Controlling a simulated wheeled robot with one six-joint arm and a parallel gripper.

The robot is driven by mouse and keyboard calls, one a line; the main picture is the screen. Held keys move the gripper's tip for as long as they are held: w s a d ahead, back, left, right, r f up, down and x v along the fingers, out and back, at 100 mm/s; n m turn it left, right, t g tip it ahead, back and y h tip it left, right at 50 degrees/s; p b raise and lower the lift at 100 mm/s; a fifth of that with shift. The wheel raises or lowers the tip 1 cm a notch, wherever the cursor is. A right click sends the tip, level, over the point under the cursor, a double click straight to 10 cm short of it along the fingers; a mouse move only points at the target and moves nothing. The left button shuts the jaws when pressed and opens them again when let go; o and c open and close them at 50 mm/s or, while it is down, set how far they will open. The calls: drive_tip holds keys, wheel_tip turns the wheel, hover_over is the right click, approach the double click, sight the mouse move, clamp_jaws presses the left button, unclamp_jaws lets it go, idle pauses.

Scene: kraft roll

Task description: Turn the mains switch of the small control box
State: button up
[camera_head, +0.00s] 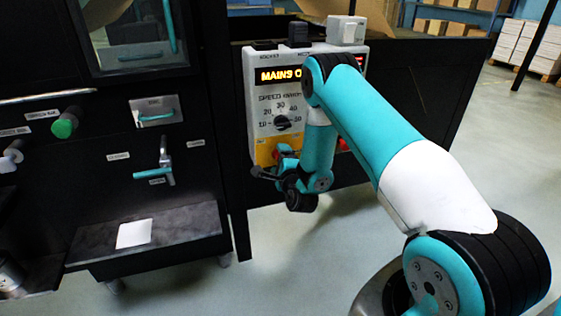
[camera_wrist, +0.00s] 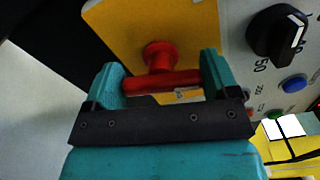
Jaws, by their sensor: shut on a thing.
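The small control box (camera_head: 272,100) is a pale panel with a lit display reading "MAINS O…", the rest hidden by my arm. Its mains switch (camera_wrist: 160,72) is a red T-shaped handle on a yellow plate (camera_wrist: 190,30), seen in the wrist view. The crossbar lies roughly level in that picture. My gripper (camera_wrist: 162,80) is shut on the red handle, with one teal finger at each end of the crossbar.
A black speed knob (camera_wrist: 274,34), a blue button (camera_wrist: 294,83) and a green button (camera_wrist: 275,114) sit beside the yellow plate. Left of the box is a black machine with a green knob (camera_head: 65,125), a teal handle (camera_head: 153,173) and a low shelf (camera_head: 185,230).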

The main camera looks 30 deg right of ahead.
drive_tip(key=n, duration=0.5)
drive_tip(key=shift+f+n, duration=0.15)
drive_tip(key=shift+n, duration=0.25)
drive_tip(key=n, duration=0.3)
drive_tip(key=n+p, duration=0.1)
drive_tip(key=n, duration=0.1)
drive_tip(key=shift+f+n, duration=0.2)
drive_tip(key=shift+n, duration=0.2)
drive_tip(key=shift+s, duration=0.1)
drive_tip(key=o, duration=0.8)
